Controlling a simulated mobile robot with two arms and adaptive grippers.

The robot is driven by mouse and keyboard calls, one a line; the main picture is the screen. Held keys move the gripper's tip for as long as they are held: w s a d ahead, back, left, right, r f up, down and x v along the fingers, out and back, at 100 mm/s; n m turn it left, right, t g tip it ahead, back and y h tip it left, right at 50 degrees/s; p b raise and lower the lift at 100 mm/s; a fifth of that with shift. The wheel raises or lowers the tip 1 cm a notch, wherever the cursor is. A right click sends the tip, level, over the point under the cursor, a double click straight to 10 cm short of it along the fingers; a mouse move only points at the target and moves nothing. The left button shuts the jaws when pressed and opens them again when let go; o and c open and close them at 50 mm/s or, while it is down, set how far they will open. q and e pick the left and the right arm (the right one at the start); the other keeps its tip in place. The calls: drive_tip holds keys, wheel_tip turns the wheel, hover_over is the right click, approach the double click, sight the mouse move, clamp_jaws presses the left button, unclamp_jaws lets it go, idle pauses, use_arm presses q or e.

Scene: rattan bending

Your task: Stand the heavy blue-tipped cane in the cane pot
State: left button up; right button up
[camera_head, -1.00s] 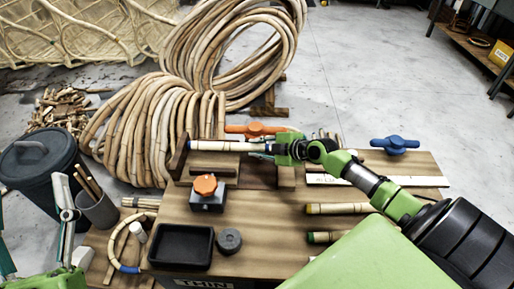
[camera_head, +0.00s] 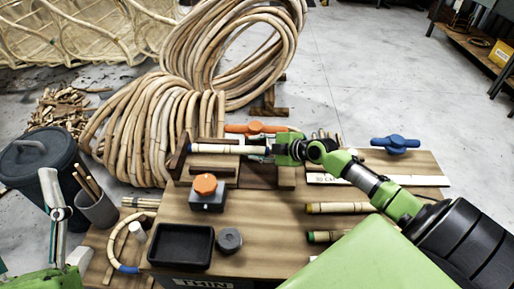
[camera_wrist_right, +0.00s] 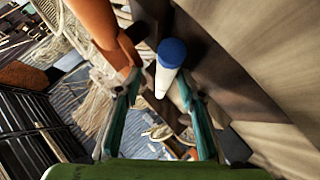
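The cane (camera_head: 217,148), pale with a blue end, lies level in a dark wooden cradle at the back of the bench. In the right wrist view the blue tip (camera_wrist_right: 172,52) shows ahead, between the spread teal fingers (camera_wrist_right: 158,115), with gaps on both sides. A grey pot (camera_head: 98,211) holding several thin canes stands at the left and looks like the cane pot. My left gripper (camera_head: 32,235) is at the left edge, its fingers apart and empty, partly cut off.
A black tray (camera_head: 182,246), a grey puck (camera_head: 229,240) and an orange-knobbed block (camera_head: 206,194) stand at the bench front. A black bin (camera_head: 45,165) is behind the pot. Cane pieces (camera_head: 338,208) lie on the right. Large rattan coils (camera_head: 150,130) stand behind.

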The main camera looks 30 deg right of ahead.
use_arm(q)
drive_tip(key=shift+w+f+y, duration=0.1)
drive_tip(key=shift+y, duration=0.2)
use_arm(e)
drive_tip(key=shift+r, duration=0.1)
